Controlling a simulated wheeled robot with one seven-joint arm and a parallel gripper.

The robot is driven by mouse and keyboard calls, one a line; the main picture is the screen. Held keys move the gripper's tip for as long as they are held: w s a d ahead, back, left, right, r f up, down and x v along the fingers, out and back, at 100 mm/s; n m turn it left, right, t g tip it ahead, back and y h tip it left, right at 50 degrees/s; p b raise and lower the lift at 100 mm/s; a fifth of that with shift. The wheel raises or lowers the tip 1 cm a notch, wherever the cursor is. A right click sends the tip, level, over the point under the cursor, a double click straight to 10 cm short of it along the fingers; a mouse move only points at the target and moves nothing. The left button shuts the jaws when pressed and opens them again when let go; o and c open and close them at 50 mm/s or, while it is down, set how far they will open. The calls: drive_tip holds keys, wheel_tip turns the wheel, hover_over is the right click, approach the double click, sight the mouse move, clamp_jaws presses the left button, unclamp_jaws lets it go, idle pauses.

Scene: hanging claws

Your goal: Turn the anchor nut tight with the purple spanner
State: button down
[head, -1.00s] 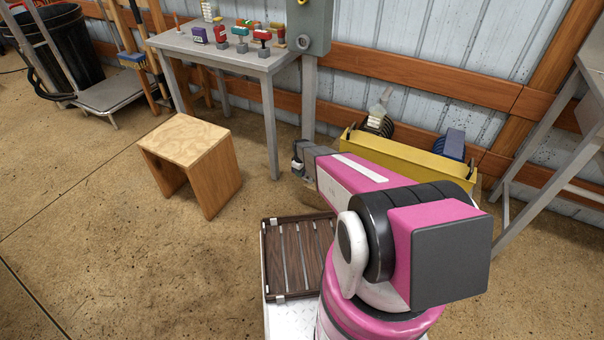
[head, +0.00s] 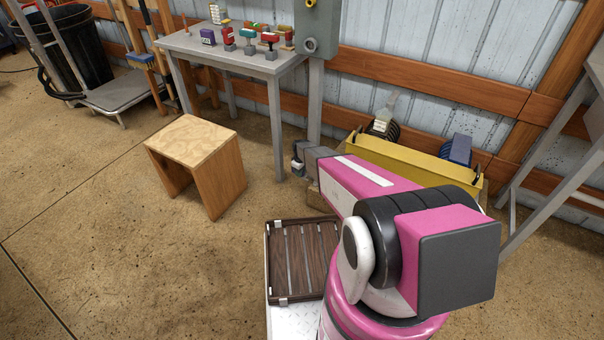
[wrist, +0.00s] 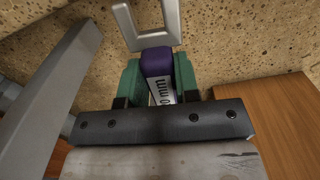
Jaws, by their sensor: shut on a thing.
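My gripper (wrist: 158,80) has its green fingers shut on the purple spanner (wrist: 156,60) in the wrist view. The spanner has a purple grip, a white label ending in "0 mm", and a grey open-ended jaw pointing away from my gripper over the concrete floor. In the head view, my arm reaches toward the workbench and the held spanner cannot be made out. The anchor nut is not clearly identifiable in either view.
A grey workbench (head: 235,50) holds several small coloured items. A grey box (head: 316,30) with a round fitting is on a post beside it. A wooden stool (head: 196,150) stands in front. A yellow bin (head: 415,160) is by the wall. A slatted tray (head: 302,258) lies near my base.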

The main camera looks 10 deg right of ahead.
drive_tip(key=shift+r, duration=0.1)
idle(0.3)
drive_tip(key=shift+r, duration=2.4)
drive_tip(key=shift+s+a+n, duration=0.4)
drive_tip(key=shift+s+n, duration=0.35)
drive_tip(key=shift+n, duration=0.25)
drive_tip(key=shift+s+a+n, duration=0.4)
drive_tip(key=shift+s+n, duration=0.35)
drive_tip(key=shift+n, duration=0.25)
drive_tip(key=shift+s+a+n, duration=0.4)
drive_tip(key=shift+s+n, duration=0.35)
drive_tip(key=shift+n, duration=0.25)
